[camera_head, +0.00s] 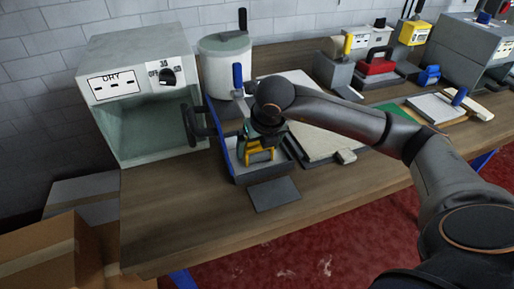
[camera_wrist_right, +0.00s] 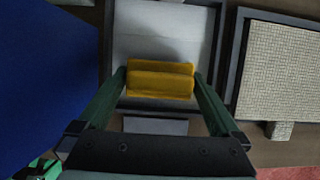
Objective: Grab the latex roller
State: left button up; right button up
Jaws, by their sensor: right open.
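The latex roller, a yellow block-like head (camera_head: 262,155), sits in a grey tray (camera_head: 247,179) on the bench, below my right gripper (camera_head: 259,147). In the right wrist view the yellow roller (camera_wrist_right: 160,78) lies between the two green fingers of my right gripper (camera_wrist_right: 159,75). The fingers are spread, one at each end of it. I cannot tell whether they touch it. The tray (camera_wrist_right: 217,45) has a pale floor and dark rim. My arm hides part of the roller in the head view. My left gripper is not in view.
A pale panel (camera_head: 318,140) lies right of the tray and a flat grey plate (camera_head: 274,194) in front. Tools crowd the back right. The front left bench is clear.

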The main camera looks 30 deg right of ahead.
jog(key=shift+x, duration=0.75)
jog(key=shift+r, duration=0.1)
jog(key=c, duration=1.4)
